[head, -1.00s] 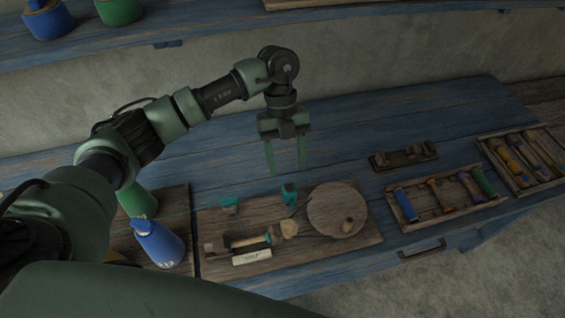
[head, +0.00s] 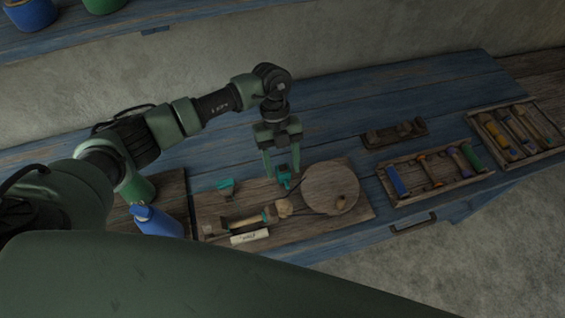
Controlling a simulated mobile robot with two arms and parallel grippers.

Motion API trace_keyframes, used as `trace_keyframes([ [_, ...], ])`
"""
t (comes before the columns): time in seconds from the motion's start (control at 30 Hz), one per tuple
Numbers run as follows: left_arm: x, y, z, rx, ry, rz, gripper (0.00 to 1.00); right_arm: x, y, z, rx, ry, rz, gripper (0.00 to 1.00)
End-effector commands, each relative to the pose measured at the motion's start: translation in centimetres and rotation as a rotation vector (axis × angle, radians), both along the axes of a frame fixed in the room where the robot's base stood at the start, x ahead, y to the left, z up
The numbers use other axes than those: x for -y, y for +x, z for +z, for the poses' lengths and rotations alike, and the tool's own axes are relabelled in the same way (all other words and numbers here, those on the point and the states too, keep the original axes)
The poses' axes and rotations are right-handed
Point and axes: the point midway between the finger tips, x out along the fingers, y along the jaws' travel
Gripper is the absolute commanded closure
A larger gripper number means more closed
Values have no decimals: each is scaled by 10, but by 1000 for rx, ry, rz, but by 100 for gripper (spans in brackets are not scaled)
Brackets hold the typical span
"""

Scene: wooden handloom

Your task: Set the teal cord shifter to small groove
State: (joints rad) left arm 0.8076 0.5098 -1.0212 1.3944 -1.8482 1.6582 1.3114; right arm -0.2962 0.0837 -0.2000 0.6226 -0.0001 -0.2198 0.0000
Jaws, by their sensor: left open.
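Two small teal pieces stand on the wooden board (head: 210,212): a right teal piece (head: 284,177) beside the big wheel and a left teal piece (head: 227,186). I cannot tell for sure which is the cord shifter. My left gripper (head: 283,171) points down over the right teal piece with its fingers apart, one on each side of it in this view; I see no clear grip. The round wooden wheel (head: 320,183) has a knob, and a dark cord runs left from it to the spindle (head: 246,221). The grooves are too small to make out. My right gripper is not in view.
A pale labelled block (head: 249,237) lies at the board's front edge. A blue bottle (head: 158,223) stands to the left. Trays of coloured bobbins (head: 411,189) and tools (head: 497,143) and a small wooden rack (head: 380,138) lie to the right. The table behind is clear.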

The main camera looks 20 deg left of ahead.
Motion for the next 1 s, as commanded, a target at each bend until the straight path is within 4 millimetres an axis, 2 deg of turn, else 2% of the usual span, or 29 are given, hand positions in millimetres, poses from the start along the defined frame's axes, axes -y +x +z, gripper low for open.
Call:
trace_keyframes([
  [0.03,0,0,0,0,0,0,45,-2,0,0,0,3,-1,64],
  [0.23,0,0,0,0,0,0,100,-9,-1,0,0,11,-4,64],
  [1.0,0,1,1,1,0,0,100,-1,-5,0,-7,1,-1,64],
])
